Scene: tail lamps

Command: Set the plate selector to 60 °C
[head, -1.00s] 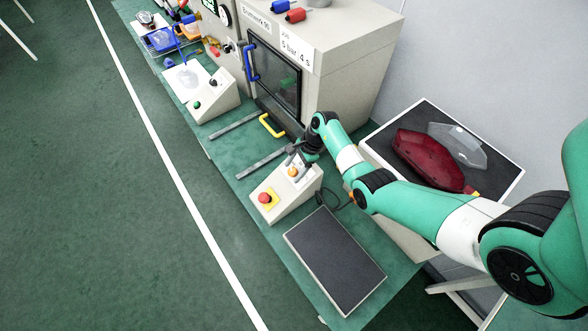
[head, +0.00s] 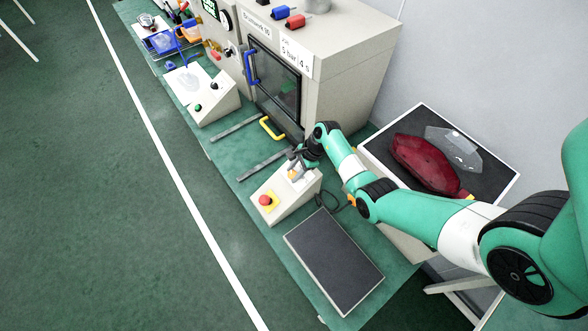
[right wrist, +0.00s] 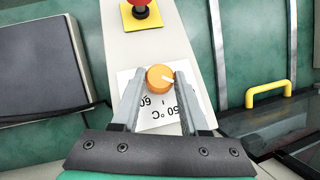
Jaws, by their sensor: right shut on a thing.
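The plate selector is a round orange knob (right wrist: 160,77) with a short white pointer line, on a sloped pale control box (head: 285,205). In the right wrist view the pointer aims to the right. A white label (right wrist: 128,80) beside the knob carries upside-down print, "50 °C" and a partly hidden "60". My right gripper (right wrist: 162,78) is shut on the knob, one finger on each side. In the head view my right gripper (head: 294,170) is at the upper part of the box and covers most of the knob. My left gripper is not in view.
A red emergency button (head: 265,200) on a yellow square is on the same box. A dark flat plate (head: 335,262) lies in front. A tray (head: 372,157) with red and clear lamp parts stands right. The oven-like machine (head: 345,75) with a yellow handle (head: 271,127) is behind.

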